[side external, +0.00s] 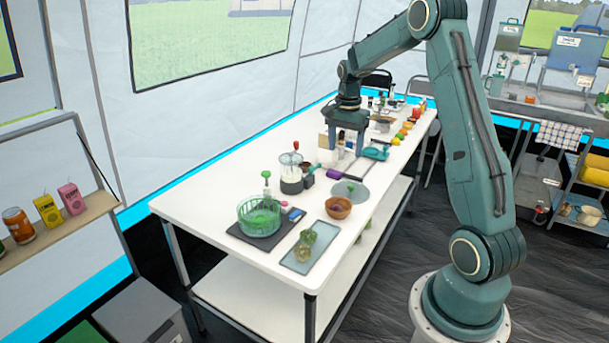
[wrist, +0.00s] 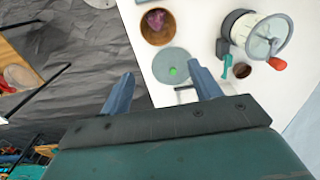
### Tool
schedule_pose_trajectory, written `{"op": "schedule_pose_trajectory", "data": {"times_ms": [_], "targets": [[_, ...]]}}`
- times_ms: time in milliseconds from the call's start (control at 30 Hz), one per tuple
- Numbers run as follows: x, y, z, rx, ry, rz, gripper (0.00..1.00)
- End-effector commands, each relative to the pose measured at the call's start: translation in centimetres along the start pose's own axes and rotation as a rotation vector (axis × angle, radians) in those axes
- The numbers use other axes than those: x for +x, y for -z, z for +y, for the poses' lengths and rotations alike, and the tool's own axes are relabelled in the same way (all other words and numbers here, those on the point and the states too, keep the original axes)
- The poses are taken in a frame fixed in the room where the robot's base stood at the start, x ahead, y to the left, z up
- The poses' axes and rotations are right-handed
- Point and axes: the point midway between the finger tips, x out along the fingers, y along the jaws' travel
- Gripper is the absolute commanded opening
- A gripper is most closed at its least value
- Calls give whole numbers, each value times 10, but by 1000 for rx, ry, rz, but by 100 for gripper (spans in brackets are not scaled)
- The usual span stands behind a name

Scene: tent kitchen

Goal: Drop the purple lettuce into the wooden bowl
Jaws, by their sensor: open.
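The wooden bowl (side external: 338,212) stands on the white table near its right edge. It shows at the top of the wrist view (wrist: 148,38), with the purple lettuce (wrist: 156,18) inside it. In the side view only a small purple patch of the lettuce (side external: 337,207) shows in the bowl. My gripper (side external: 346,151) is open and empty, above the table and farther along it than the bowl. In the wrist view its two fingers (wrist: 161,71) are spread apart, below the bowl in the picture and clear of it.
A red-knobbed crank device (side external: 291,171) stands to the left. Nearer are a green basket (side external: 258,221) on a dark base and a tray (side external: 290,262) with green heads. Several items crowd the far end.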

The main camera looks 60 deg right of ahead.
Motion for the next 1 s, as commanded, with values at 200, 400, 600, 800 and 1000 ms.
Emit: {"op": "schedule_pose_trajectory", "data": {"times_ms": [200,400,600,800,1000], "targets": [[-14,0,0,0,0,0,63],[-16,0,0,0,0,0,63],[-15,0,0,0,0,0,63],[-19,-4,0,-14,4,3,63],[-38,-26,0,-99,25,21,63]]}}
